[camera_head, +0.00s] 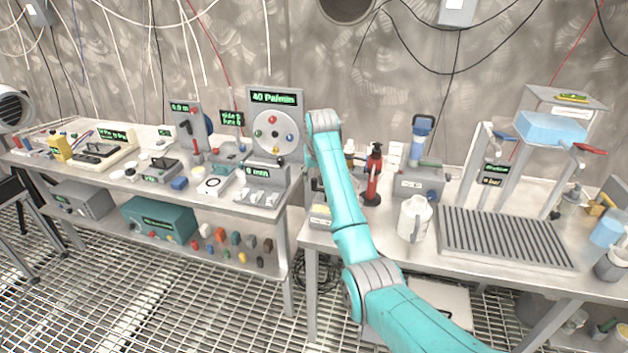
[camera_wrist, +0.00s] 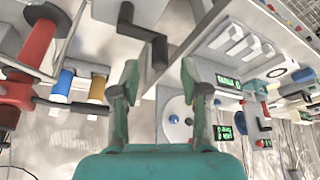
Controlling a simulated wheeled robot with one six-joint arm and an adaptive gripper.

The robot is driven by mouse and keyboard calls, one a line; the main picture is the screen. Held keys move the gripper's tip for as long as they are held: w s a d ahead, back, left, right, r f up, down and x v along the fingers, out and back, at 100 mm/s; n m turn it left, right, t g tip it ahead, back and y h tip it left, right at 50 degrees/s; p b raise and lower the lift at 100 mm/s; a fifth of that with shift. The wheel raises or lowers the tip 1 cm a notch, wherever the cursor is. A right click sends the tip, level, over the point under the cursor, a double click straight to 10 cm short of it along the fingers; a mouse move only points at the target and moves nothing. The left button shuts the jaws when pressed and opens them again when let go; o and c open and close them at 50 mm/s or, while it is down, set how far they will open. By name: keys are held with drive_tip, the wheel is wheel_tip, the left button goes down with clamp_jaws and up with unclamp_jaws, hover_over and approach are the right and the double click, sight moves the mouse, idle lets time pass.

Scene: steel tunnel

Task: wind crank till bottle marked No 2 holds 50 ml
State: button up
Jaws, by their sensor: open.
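A black, bent crank (camera_wrist: 157,45) shows at the top of the wrist view. My gripper (camera_wrist: 161,72) is open, its two fingers apart. The crank's lower end appears between the fingertips in the picture; I cannot tell whether it touches them. Two small bottles stand to the left in the wrist view, one with a blue part (camera_wrist: 63,84) and one with an amber part (camera_wrist: 97,91).
A red upright device (camera_head: 373,176) stands right of the bottles. A white jug (camera_head: 413,218) and a ribbed grey tray (camera_head: 505,238) lie further right. A dial panel (camera_head: 275,102) reading 40 Pa/min and a switch box (camera_head: 264,184) stand left of my arm.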

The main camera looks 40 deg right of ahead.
drive_tip(key=v, duration=0.8)
drive_tip(key=shift+r, duration=0.35)
drive_tip(key=shift+s, duration=0.25)
